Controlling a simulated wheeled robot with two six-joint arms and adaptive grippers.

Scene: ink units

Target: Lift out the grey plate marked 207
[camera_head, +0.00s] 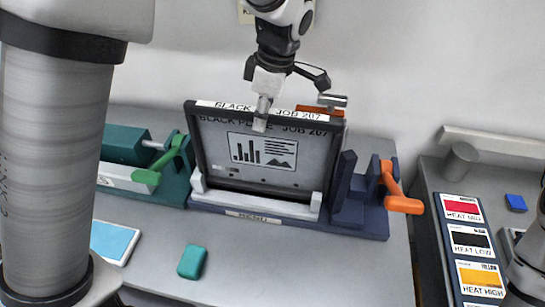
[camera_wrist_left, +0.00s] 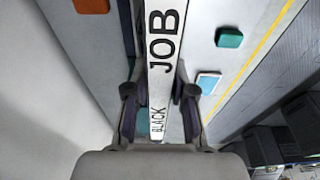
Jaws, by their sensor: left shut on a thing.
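The grey plate marked 207 (camera_head: 248,178) stands nearly upright in a dark-framed holder on the navy ink unit (camera_head: 348,222). Its face reads "BLACK PLATE JOB 207", and a white label strip runs along its top edge. My left gripper (camera_head: 262,112) comes down from above and is shut on the plate's top edge, left of the orange piece. In the left wrist view the gripper's fingers (camera_wrist_left: 158,105) sit on both sides of the labelled edge. White clips stand before the plate's lower corners; its bottom edge is partly hidden. My right gripper is not visible.
A green unit with a green lever (camera_head: 165,160) stands at the left, close to the plate. An orange lever (camera_head: 400,195) is on the navy unit's right end. A teal block (camera_head: 192,262) and a blue-topped pad (camera_head: 113,241) lie in front. Heat swatches (camera_head: 470,240) are at the right.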

